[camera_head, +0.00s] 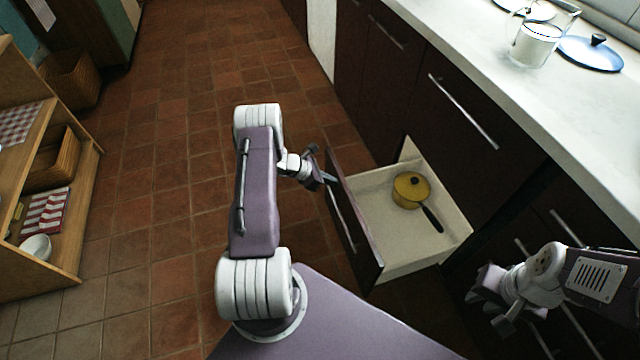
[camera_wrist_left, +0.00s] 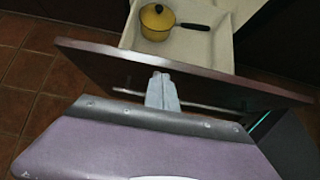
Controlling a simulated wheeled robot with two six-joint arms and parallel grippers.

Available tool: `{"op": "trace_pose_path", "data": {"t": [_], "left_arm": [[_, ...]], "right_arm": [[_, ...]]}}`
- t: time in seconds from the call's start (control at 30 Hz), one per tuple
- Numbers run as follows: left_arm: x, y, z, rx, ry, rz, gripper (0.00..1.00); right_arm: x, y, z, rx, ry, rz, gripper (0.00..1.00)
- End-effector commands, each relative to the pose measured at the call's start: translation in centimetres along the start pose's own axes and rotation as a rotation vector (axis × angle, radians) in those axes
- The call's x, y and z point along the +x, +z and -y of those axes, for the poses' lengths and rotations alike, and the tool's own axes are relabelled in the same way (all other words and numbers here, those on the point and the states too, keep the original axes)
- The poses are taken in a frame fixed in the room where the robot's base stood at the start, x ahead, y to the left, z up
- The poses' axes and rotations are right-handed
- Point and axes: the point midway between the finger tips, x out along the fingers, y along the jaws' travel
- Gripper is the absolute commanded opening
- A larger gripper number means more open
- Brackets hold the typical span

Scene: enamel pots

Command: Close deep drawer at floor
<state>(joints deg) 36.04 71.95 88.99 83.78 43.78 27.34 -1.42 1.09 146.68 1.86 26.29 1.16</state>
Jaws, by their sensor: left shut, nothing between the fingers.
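The deep drawer (camera_head: 398,265) at floor level is pulled out from the dark cabinet row. Its dark front panel with a bar handle (camera_head: 342,215) faces left. A yellow lidded pot (camera_head: 411,190) with a dark handle lies inside; it also shows in the left wrist view (camera_wrist_left: 157,22). My left gripper (camera_head: 328,180) is shut and empty at the drawer front, near its far end. In the left wrist view its fingers (camera_wrist_left: 161,86) overlap the handle bar and front panel (camera_wrist_left: 215,82); contact is unclear. My right gripper (camera_head: 487,302) hangs at the lower right, apart from the drawer; its jaw gap is unclear.
A pale counter (camera_head: 470,45) above the cabinets bears a glass jug (camera_head: 538,40) and a blue lid (camera_head: 592,54). A wooden shelf (camera_head: 75,235) with baskets stands at the left. Tiled floor (camera_head: 180,130) is clear between shelf and drawer.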

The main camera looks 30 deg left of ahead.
Motion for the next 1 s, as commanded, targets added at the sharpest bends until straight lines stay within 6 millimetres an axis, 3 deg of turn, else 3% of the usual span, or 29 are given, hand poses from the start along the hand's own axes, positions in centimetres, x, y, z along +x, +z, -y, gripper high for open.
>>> {"op": "trace_pose_path", "data": {"t": [0.57,0.77,1.0], "left_arm": [[0.8,0.8,0.0,0.002,0.0,0.0,0.0],[2.9,2.8,0.1,0.005,-0.002,0.001,0.0],[7.3,6.9,0.1,0.006,-0.002,0.001,0.0]], "right_arm": [[0.3,0.0,0.0,0.0,0.0,0.0,0.26],[0.9,0.1,0.0,0.0,0.0,0.0,0.26],[2.2,0.2,0.0,0.0,0.0,0.0,0.26]]}}
